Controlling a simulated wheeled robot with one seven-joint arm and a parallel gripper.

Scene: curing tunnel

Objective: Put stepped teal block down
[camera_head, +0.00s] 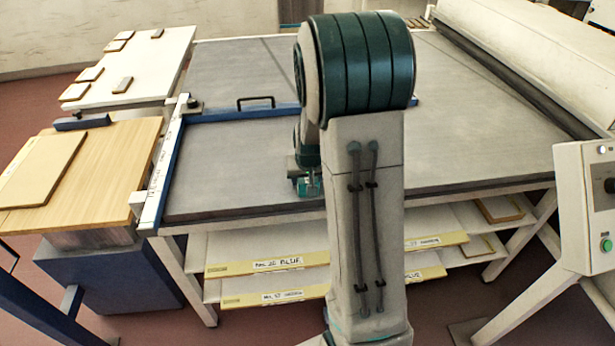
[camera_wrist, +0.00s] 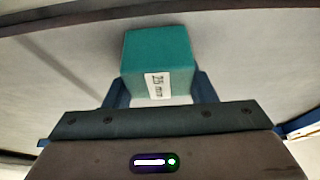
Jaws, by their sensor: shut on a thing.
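The teal block (camera_wrist: 158,48) is in the wrist view, between the two blue fingers of my gripper (camera_wrist: 161,88). In the head view my gripper (camera_head: 308,184) is low over the near part of the grey table (camera_head: 245,185), partly hidden by my arm. A small teal patch shows there. I cannot tell whether the block touches the table.
A blue bar with a black handle (camera_head: 255,101) crosses the table behind my gripper. A white-and-blue rail (camera_head: 165,165) runs along the left edge. A wooden board (camera_head: 125,150) and a white table (camera_head: 150,65) stand left. A roller cover (camera_head: 530,50) is at right.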

